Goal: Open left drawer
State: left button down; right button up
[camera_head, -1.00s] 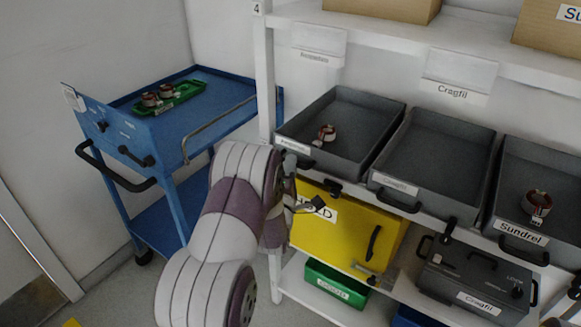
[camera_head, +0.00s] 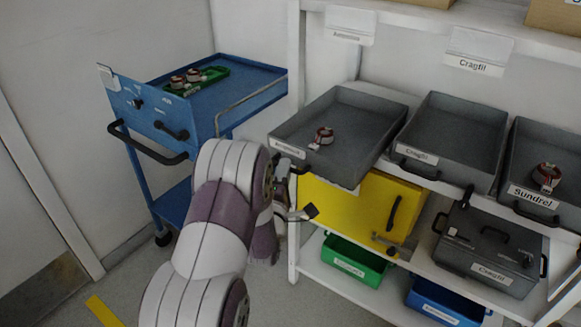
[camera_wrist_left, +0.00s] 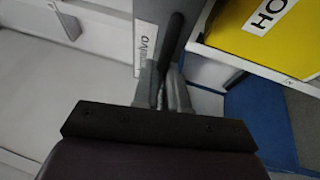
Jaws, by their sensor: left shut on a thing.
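The left drawer (camera_head: 341,128) is a dark grey open tray at the left end of the shelf row, with a white front label. It stands out in front of the neighbouring Cragfil drawer (camera_head: 452,123). A red and white ring-shaped part lies inside it. My left gripper (camera_head: 291,164) is at the left part of the drawer's front, partly hidden by my arm in the head view. In the left wrist view my gripper (camera_wrist_left: 164,88) is shut on the drawer's dark handle (camera_wrist_left: 173,38), beside the label. My right gripper is not in view.
A yellow box (camera_head: 345,209) sits below the drawer, above a green bin (camera_head: 357,258) and a blue bin (camera_head: 446,300). A Sundrel drawer (camera_head: 535,195) is at the right. A blue cart (camera_head: 150,117) with a green tray stands at the left.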

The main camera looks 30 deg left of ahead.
pick_arm(q)
jog(key=shift+s+a, duration=0.2)
jog(key=shift+s, duration=2.6)
jog(key=c, duration=1.2)
grip_release()
jog(key=v, duration=1.2)
jog(key=shift+s+d+b, duration=0.15)
jog(key=shift+s+b, duration=0.15)
jog(key=shift+s, duration=0.05)
